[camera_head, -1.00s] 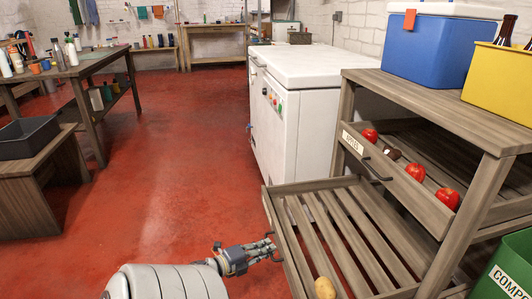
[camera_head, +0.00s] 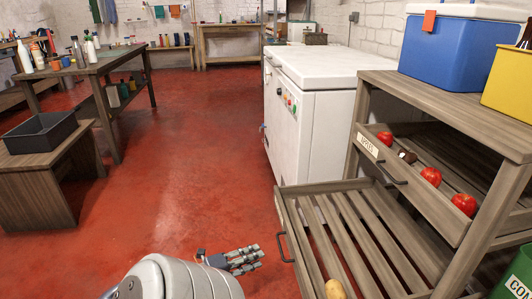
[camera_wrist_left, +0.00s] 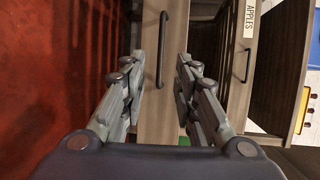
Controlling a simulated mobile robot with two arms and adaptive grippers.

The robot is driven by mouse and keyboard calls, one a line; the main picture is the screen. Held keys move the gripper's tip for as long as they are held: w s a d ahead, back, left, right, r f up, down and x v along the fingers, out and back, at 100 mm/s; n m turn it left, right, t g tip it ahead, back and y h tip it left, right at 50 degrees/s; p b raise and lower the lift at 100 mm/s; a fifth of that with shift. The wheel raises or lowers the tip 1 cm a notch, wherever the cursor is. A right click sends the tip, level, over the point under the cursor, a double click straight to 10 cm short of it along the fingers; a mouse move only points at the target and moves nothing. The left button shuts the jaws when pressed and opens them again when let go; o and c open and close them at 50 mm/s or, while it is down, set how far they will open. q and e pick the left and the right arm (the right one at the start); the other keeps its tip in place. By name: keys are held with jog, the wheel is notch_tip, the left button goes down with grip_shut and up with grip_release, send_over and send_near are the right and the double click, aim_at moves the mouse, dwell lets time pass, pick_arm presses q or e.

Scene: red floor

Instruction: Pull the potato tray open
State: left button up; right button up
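The potato tray (camera_head: 290,215) is the lower slatted wooden tray of the rack. My right gripper is not in view.
Above is the apple tray (camera_head: 412,188), with several red apples and a dark item. A white chest freezer (camera_head: 311,120) stands behind the rack, a green bin (camera_head: 518,275) at the lower right. A bench with a black crate (camera_head: 40,133) is at left. The red floor between is clear.

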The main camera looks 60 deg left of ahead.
pick_arm(q)
jog(key=v, duration=0.2)
jog(key=shift+s, duration=0.3)
dwell(0.4)
